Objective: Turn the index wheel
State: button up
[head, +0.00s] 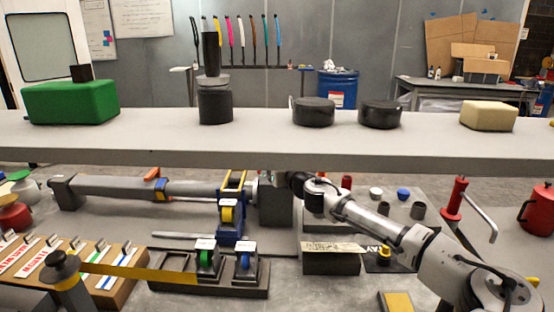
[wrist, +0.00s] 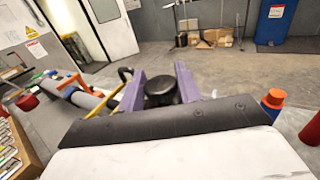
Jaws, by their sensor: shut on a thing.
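My gripper (wrist: 160,84) shows two purple fingers in the wrist view. They are shut on a dark round piece (wrist: 161,98) between them. I cannot tell for sure whether this piece is the index wheel. In the head view my arm reaches in from the lower right below the long shelf. My gripper (head: 291,181) is at the right end of the long grey tube (head: 120,188), by a dark upright block (head: 275,206). The fingertips and their contact are hidden there. A blue stand with a yellow wheel (head: 229,214) is just left of the block.
The grey shelf (head: 150,146) runs across above my arm, with a green block (head: 70,102) and dark pots on it. A red-handled crank (head: 456,198) stands to the right. A dark rack (head: 172,266) with green and blue wheels sits in front.

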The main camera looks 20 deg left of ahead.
jog(key=n+g+y, duration=0.1)
jog(key=n+g+y+b, duration=0.1)
jog(key=g, duration=0.1)
jog(key=n+g+y+b, duration=0.1)
jog(key=shift+w+d+f+n+g, duration=0.1)
jog(key=shift+f+n+g, duration=0.2)
jog(key=shift+g, duration=0.1)
jog(key=shift+r+n+g+y+b, duration=0.1)
jog(key=shift+n+g+y+b, duration=0.35)
jog(key=shift+n+g, duration=0.5)
jog(key=shift+r+n+g+y+b, duration=0.1)
jog(key=shift+n+g+y+b, duration=0.35)
jog(key=shift+g, duration=0.8)
jog(key=shift+r+n+g, duration=0.1)
jog(key=shift+n+g, duration=0.2)
jog(key=o, duration=0.9)
jog(key=shift+o, duration=0.2)
jog(key=s+d+b, duration=0.1)
jog(key=d+b, duration=0.1)
jog(key=d, duration=0.5)
jog(key=shift+s+d+b, duration=0.15)
jog(key=shift+s+b, duration=0.05)
jog(key=shift+b, duration=0.1)
